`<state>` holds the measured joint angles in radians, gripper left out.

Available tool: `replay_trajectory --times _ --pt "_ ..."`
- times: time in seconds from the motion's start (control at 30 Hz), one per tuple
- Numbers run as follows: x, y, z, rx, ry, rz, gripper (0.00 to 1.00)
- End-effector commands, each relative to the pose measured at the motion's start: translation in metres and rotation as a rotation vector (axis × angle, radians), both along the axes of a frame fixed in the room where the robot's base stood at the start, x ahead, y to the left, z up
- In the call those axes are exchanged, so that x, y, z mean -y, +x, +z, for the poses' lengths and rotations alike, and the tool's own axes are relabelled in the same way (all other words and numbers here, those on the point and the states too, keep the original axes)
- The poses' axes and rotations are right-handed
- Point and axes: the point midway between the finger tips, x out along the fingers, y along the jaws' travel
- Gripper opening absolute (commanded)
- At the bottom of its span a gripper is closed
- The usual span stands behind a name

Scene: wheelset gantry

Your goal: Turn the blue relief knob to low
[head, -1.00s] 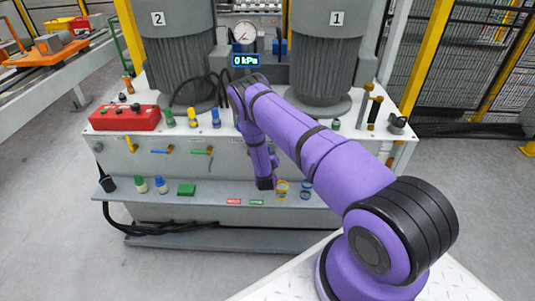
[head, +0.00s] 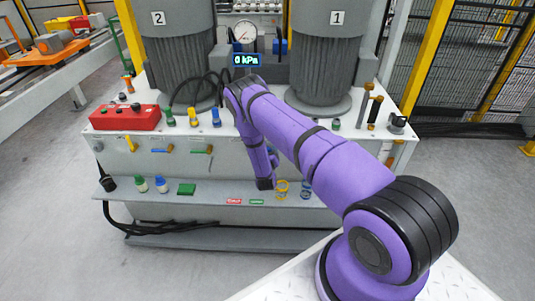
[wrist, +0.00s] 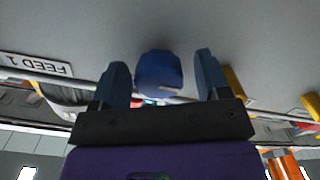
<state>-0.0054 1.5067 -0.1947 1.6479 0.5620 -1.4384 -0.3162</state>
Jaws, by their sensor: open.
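A rounded blue knob (wrist: 158,72) shows in the wrist view against the grey panel. It sits between the two fingers of my open gripper (wrist: 160,80), with room on both sides, nearer the left finger. I see no finger touching it. Which setting the knob is at cannot be read. In the head view my purple arm reaches to the front of the grey cabinet (head: 340,165) and hides this knob and most of the gripper. The display (head: 246,60) reads 0 kPa, below a round dial gauge (head: 243,36).
A red box (head: 125,117) and yellow (head: 193,117) and blue (head: 216,118) capped fittings stand on the cabinet top. Blue (head: 163,151) and green (head: 202,151) levers are on its front. A shelf (head: 215,190) juts out below. Two motors rise behind.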

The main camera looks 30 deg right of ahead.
Motion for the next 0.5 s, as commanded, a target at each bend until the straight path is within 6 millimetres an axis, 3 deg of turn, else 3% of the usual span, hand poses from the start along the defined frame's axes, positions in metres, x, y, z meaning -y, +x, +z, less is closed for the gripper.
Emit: replay_trajectory --times 0.23,0.5 --pt "-0.007 -0.009 0.001 0.001 0.000 0.000 0.69" --pt "-0.034 -0.050 0.002 -0.002 -0.001 0.000 0.69"
